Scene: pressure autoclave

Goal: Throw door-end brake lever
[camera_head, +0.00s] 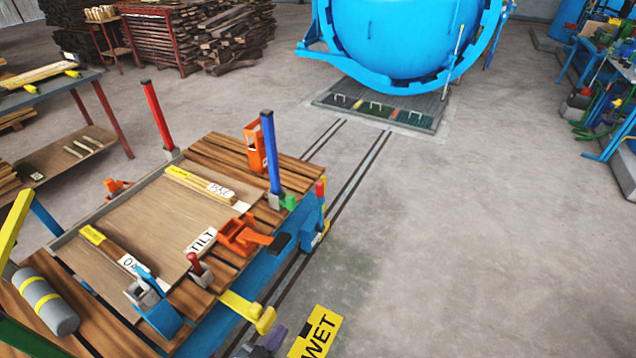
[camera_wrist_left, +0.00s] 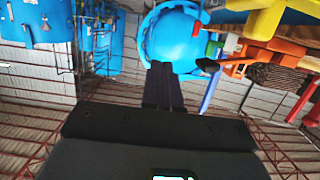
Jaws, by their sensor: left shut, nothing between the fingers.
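The wood-decked cart (camera_head: 230,295) with a blue frame stands on floor rails. A short red-tipped lever (camera_head: 320,188) stands upright at its corner nearest the blue vessel; I cannot tell for certain that it is the brake lever. An orange lever with a black handle (camera_head: 281,242) lies beside the TILT label; the black handle also shows in the left wrist view (camera_wrist_left: 207,65). My left gripper (camera_head: 276,338) is low beside the cart, near the yellow bar (camera_head: 248,310). Its dark fingers (camera_wrist_left: 162,85) are together and empty, apart from both levers. My right gripper is not in view.
The round blue autoclave vessel (camera_head: 395,40) stands at the back above a floor grate (camera_head: 382,105). Blue (camera_head: 270,150) and red (camera_head: 158,115) posts rise from the cart. A yellow WET sign (camera_head: 317,335) is at the bottom. The floor right of the rails is clear.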

